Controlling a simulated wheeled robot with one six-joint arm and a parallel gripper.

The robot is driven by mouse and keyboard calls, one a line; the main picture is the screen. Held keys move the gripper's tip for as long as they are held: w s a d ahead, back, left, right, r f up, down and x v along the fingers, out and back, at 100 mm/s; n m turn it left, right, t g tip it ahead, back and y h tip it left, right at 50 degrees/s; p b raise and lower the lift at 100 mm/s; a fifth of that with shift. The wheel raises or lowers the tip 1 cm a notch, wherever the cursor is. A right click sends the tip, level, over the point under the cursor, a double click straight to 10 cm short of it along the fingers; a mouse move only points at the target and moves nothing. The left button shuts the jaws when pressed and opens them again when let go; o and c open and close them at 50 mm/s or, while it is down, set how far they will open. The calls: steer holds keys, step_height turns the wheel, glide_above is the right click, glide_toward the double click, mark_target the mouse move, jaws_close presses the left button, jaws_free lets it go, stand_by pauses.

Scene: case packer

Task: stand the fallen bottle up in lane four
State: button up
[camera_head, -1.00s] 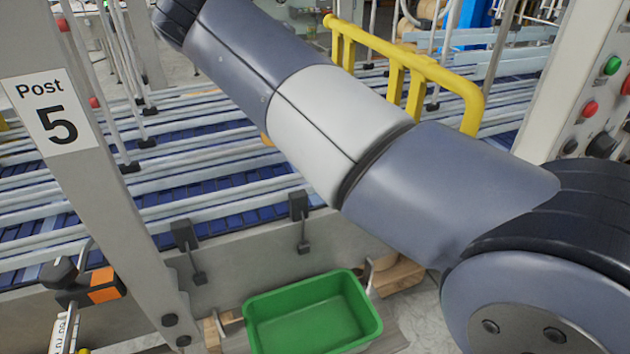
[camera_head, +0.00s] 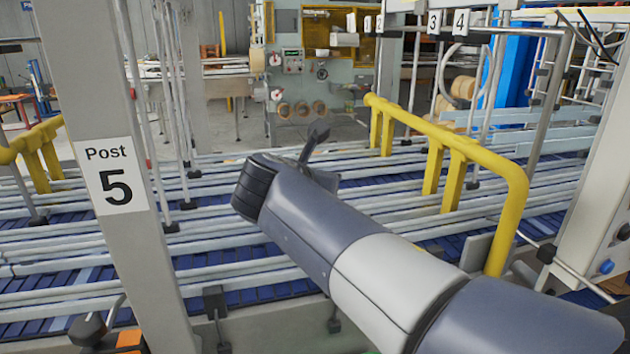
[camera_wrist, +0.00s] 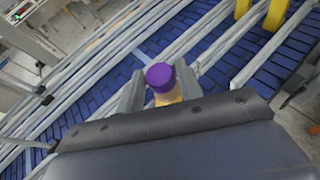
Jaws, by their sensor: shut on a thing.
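The bottle (camera_wrist: 168,97) shows a purple cap and a bit of yellow body in the wrist view. My gripper (camera_wrist: 160,80) is shut on it, with one grey finger on each side just below the cap. The lower part of the bottle is hidden behind my wrist. In the head view my gripper (camera_head: 314,146) is partly seen beyond the end of my arm, above the conveyor lanes, and the bottle is hidden there. The number 4 sign (camera_head: 460,22) hangs at the top right, beside the number 3 sign (camera_head: 433,22).
Blue conveyor lanes with pale guide rails (camera_head: 220,255) run across the view. A yellow guard rail (camera_head: 460,145) stands right of my arm. The Post 5 upright (camera_head: 125,240) stands at the left. Thin hanging rods stand among the lanes near it.

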steer(key=o, duration=1.1)
steer(key=shift+f, duration=0.1)
steer(key=b+v, duration=0.1)
steer(key=v, duration=1.1)
